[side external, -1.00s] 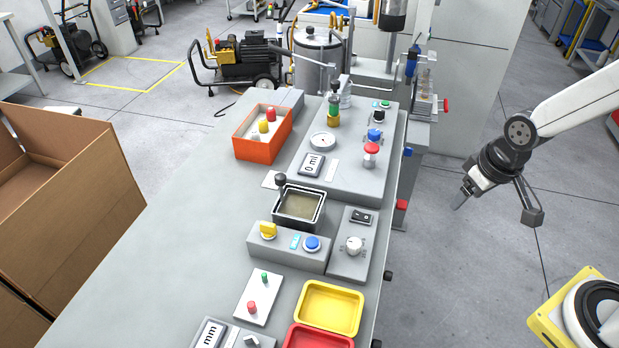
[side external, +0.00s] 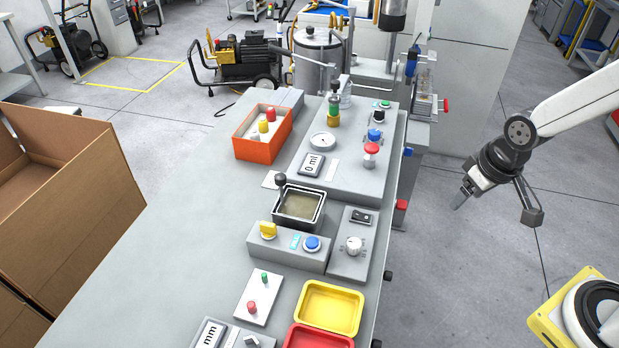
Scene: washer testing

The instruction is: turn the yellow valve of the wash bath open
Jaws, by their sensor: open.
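The yellow valve (side external: 268,230) is a small knob on the left part of the grey control block in front of the wash bath. The wash bath (side external: 300,207) is a dark-rimmed square basin with murky liquid in it. My gripper (side external: 497,207) is open and empty, off the bench to the right, well apart from the valve. Its fingers are spread, one pointing down left and the other at the right. Nothing hides the valve.
A blue button (side external: 312,243) sits right of the valve on the same block. A box with a white knob (side external: 354,245) stands to its right. A yellow tray (side external: 331,308) and a red tray (side external: 318,337) lie nearer. An orange bin (side external: 262,146) stands behind. Air between my gripper and the bench is clear.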

